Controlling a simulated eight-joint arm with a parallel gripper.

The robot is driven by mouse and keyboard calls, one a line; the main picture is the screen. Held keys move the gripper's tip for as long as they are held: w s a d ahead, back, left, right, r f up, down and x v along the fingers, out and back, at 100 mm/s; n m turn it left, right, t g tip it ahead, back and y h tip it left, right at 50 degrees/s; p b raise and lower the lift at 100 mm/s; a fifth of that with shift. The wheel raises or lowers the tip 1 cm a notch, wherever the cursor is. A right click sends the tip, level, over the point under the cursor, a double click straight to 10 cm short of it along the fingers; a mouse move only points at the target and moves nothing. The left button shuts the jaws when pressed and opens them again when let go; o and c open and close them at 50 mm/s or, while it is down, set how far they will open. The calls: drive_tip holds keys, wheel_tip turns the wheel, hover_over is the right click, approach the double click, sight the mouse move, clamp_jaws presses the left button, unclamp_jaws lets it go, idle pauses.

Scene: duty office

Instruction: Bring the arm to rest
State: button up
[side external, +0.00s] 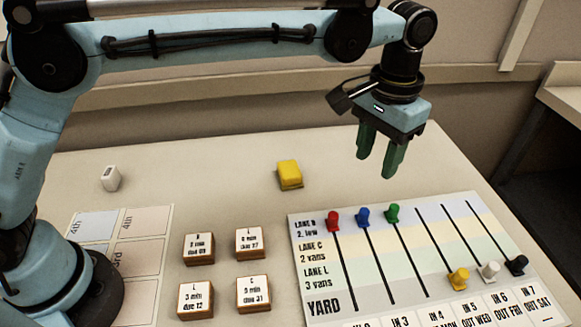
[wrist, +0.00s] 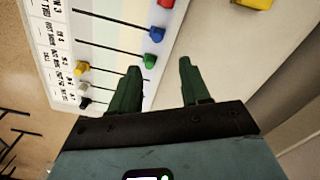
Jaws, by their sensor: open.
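My gripper (side external: 380,152) hangs from the light blue arm, above the table's back part, behind the board with coloured pegs. Its two green fingers are apart with nothing between them. They also show in the wrist view (wrist: 158,88), pointing over the table beside the board edge. The fingers look clear of the table and the pegs.
The YARD board (side external: 380,262) carries red (side external: 333,220), blue (side external: 363,215), green (side external: 392,213), yellow (side external: 458,279), white (side external: 490,271) and black (side external: 516,265) pegs in slots. A yellow block (side external: 289,174), a white piece (side external: 110,178) and several labelled blocks (side external: 198,248) sit on the table. Bare table lies around the yellow block.

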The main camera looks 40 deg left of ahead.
drive_tip(key=s+a+r+n+t+h, duration=0.1)
drive_tip(key=a+r, duration=0.2)
drive_tip(key=a, duration=0.5)
drive_tip(key=s+a+r+n+t, duration=0.1)
drive_tip(key=s+a+r+t, duration=0.1)
drive_tip(key=a, duration=0.5)
drive_tip(key=s+a+f+n+t+y, duration=0.1)
drive_tip(key=s+a+f+t, duration=0.3)
drive_tip(key=s+a, duration=0.7)
drive_tip(key=a+f, duration=0.2)
drive_tip(key=a, duration=0.1)
drive_tip(key=shift+n, duration=0.3)
